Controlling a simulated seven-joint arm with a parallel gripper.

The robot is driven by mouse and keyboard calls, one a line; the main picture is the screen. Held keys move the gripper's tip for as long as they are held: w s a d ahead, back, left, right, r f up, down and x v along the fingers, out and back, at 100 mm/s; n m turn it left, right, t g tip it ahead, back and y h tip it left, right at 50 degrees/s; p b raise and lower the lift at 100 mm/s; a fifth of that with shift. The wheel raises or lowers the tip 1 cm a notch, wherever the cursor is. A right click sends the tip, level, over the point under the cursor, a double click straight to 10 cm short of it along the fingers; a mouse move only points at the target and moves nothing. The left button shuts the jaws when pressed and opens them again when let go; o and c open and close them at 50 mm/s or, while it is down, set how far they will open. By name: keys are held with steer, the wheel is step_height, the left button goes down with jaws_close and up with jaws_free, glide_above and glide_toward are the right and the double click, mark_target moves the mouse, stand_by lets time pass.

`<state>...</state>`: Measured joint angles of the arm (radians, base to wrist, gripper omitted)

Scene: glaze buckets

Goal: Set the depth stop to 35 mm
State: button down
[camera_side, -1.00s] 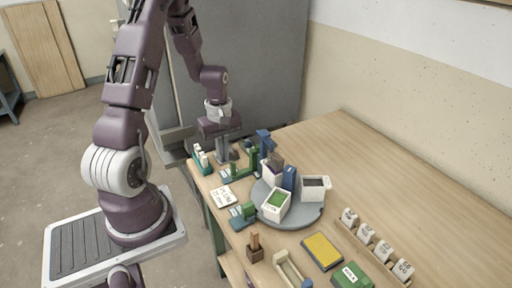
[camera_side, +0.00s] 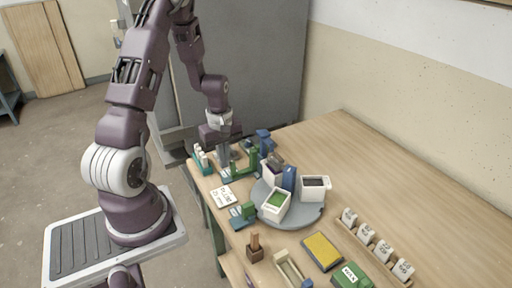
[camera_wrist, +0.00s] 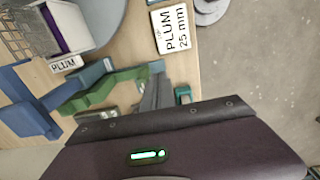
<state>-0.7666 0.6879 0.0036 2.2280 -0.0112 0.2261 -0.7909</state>
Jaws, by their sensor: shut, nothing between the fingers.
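A green upright bracket on a teal base (camera_side: 243,165), which looks like the depth stop, stands near the table's far left corner. It also shows in the wrist view as a green stepped piece (camera_wrist: 112,85); I cannot read any setting on it. My gripper (camera_side: 224,158) is shut and empty, pointing down just left of the bracket. In the wrist view its fingers (camera_wrist: 155,95) are close beside the bracket's end; I cannot tell whether they touch it. A white card (camera_wrist: 170,28) reads "PLUM 25 mm"; it lies on the table in the side view (camera_side: 224,196).
A grey turntable (camera_side: 300,218) carries white buckets, one with green glaze (camera_side: 276,205). A blue stand (camera_side: 264,141) is behind the bracket. A teal rack with white pieces (camera_side: 202,159) is left of my gripper. A yellow pad (camera_side: 322,250) lies in front; the back right table is clear.

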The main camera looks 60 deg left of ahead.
steer(key=shift+f, duration=0.5)
steer(key=shift+w, duration=1.3)
step_height(320, 180, up, 7)
steer(key=shift+s, duration=0.35)
steer(key=s+d+r+m+t, duration=0.1)
steer(key=d+r+m+t, duration=0.2)
steer(key=d+r+m, duration=0.9)
steer(key=s+d+r+m+t, duration=0.2)
steer(key=s+d+r+m, duration=0.4)
steer(key=s+d, duration=0.5)
step_height(320, 180, up, 2)
steer(key=shift+s+d+r+t, duration=0.2)
steer(key=shift+s+t, duration=0.1)
steer(key=shift+s, duration=0.3)
